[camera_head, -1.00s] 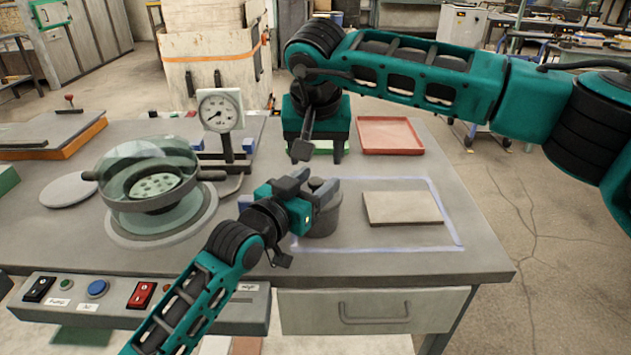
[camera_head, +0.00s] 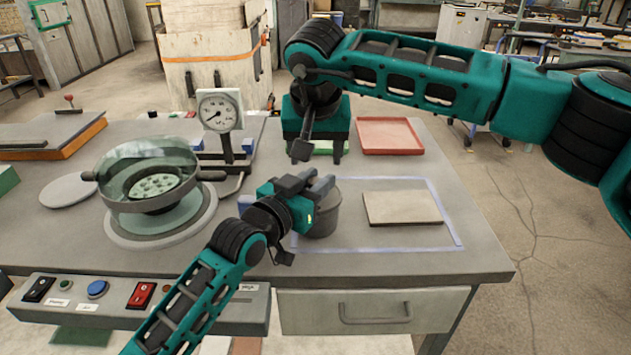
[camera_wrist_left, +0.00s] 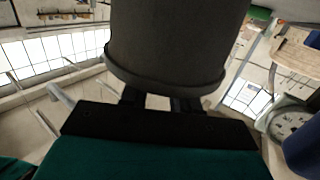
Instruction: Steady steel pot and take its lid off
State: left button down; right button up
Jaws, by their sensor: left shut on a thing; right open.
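The steel pot (camera_head: 325,215) is a dark grey cylinder standing inside the blue outline on the bench. Its rounded wall and rim fill the top of the left wrist view (camera_wrist_left: 175,40). My left gripper (camera_head: 318,186) is at the pot's upper left side, shut on it; its fingers reach the rim in the left wrist view (camera_wrist_left: 160,102). The lid is hidden behind the gripper in the head view, and I cannot make it out. My right gripper (camera_head: 320,152) is open and empty, pointing down behind the pot, apart from it.
A glass-covered round vessel (camera_head: 150,185) stands left on a grey disc. A dial gauge (camera_head: 219,112) on a stand is behind it. A flat beige slab (camera_head: 402,208) lies right of the pot and a red tray (camera_head: 389,136) behind. The bench's front right is clear.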

pick_arm(q)
jog(key=c, duration=0.8)
grip_release()
jog(key=shift+o, duration=0.2)
pick_arm(e)
jog(key=shift+r+p, duration=0.8)
pick_arm(q)
jog(key=v, duration=1.3)
jog(key=shift+s+f, duration=0.1)
pick_arm(e)
jog(key=shift+s, duration=0.1)
